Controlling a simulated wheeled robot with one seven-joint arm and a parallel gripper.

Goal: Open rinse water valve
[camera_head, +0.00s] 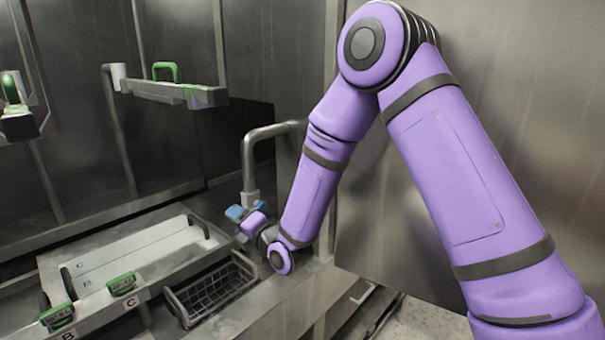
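A blue valve handle (236,213) sits at the foot of a bent grey pipe (248,165), at the back right of the sink counter. My purple arm reaches down from the right. My gripper (243,226) is at the blue handle, close against it or touching it. The wrist covers most of the fingers, so I cannot tell whether they are open, shut or around the handle. The valve body below the handle is partly hidden by my wrist.
A wire basket (210,290) sits in the counter just in front of my wrist. A shallow tray (140,258) with green clips (122,284) lies to the left. A rail with a green handle (166,70) juts out above. A metal wall stands behind my arm.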

